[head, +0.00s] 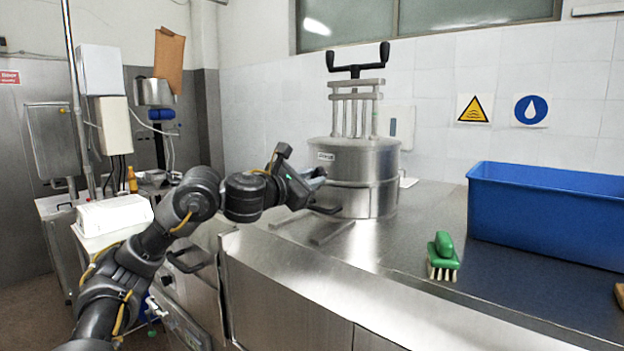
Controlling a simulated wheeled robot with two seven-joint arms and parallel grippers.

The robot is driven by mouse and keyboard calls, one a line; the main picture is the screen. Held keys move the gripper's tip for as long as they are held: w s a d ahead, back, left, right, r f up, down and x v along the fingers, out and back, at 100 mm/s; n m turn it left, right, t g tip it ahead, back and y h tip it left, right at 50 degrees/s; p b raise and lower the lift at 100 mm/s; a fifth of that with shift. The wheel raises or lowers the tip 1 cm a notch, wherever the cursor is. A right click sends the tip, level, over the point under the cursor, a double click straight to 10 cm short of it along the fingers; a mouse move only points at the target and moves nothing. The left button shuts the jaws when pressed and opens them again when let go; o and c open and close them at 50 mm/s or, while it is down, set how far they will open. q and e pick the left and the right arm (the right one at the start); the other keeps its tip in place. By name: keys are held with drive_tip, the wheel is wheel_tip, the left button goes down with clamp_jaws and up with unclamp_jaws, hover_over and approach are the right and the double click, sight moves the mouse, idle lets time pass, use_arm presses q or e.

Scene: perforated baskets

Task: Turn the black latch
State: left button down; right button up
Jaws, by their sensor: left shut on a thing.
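A round steel vessel (353,180) stands on the steel counter, with a frame of upright rods and a black T-shaped handle (358,68) on top. My left gripper (317,192) is at the vessel's left side, well below the T-shaped handle. It is shut on a small dark part there, which I take to be the black latch (326,209); the gripper hides most of it, so its angle is unclear. My right gripper is not in view.
A blue bin (548,207) stands at the right on the steel counter (425,225). A green brush (443,258) lies in front of it. Flat metal bars (332,232) lie before the vessel. The counter between vessel and brush is clear.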

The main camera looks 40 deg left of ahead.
use_arm(q)
drive_tip(key=n, duration=0.6)
idle(0.6)
drive_tip(key=c, duration=1.4)
unclamp_jaws()
drive_tip(key=shift+c, duration=0.2)
drive_tip(key=s+b, duration=0.2)
drive_tip(key=s, duration=0.9)
drive_tip(key=shift+w+d, duration=0.15)
drive_tip(key=shift+d, duration=0.05)
